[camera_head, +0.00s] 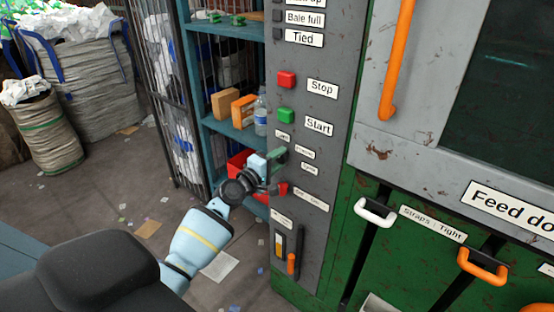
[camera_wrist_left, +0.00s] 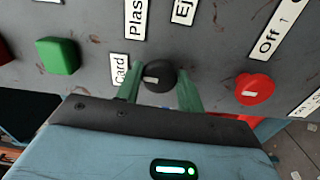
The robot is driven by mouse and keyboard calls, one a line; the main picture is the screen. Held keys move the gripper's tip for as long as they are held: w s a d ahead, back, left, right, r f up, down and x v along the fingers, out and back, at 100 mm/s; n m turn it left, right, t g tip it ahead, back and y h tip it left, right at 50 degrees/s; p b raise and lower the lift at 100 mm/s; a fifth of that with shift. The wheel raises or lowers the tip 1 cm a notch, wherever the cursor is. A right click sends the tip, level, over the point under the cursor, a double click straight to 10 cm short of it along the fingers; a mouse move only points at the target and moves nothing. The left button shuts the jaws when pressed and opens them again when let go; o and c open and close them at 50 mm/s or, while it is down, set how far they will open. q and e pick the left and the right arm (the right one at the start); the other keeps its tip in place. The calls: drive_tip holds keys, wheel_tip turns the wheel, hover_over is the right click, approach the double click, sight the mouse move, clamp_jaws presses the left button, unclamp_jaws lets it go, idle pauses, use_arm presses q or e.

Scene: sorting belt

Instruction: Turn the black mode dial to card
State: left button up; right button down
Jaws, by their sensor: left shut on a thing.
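The black mode dial (camera_wrist_left: 160,76) sits on the grey panel between the two green fingers of my left gripper (camera_wrist_left: 160,90), which is shut on it. A short white mark lies on the left part of the dial's face, on the side of the "Card" label (camera_wrist_left: 120,70). The labels starting "Plas" (camera_wrist_left: 136,18) and "Ej" (camera_wrist_left: 184,10) are above the dial in the wrist view. In the head view my left gripper (camera_head: 276,160) is at the panel and hides the dial. My right gripper is not in view.
A red knob (camera_wrist_left: 254,89) is close beside the dial, by an "Off" label (camera_wrist_left: 268,42). The green Start button (camera_head: 286,115) and red Stop button (camera_head: 286,79) are higher on the panel. An orange lever (camera_head: 291,263) is below. A shelf (camera_head: 232,130) stands left of the panel.

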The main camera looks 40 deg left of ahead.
use_arm(q)
drive_tip(key=shift+n, duration=0.6)
drive_tip(key=o, duration=1)
drive_tip(key=shift+s+a+p, duration=0.15)
drive_tip(key=shift+s+p, duration=0.05)
drive_tip(key=shift+s, duration=1.75)
drive_tip(key=shift+s+a+p, duration=0.15)
drive_tip(key=shift+s, duration=1.8)
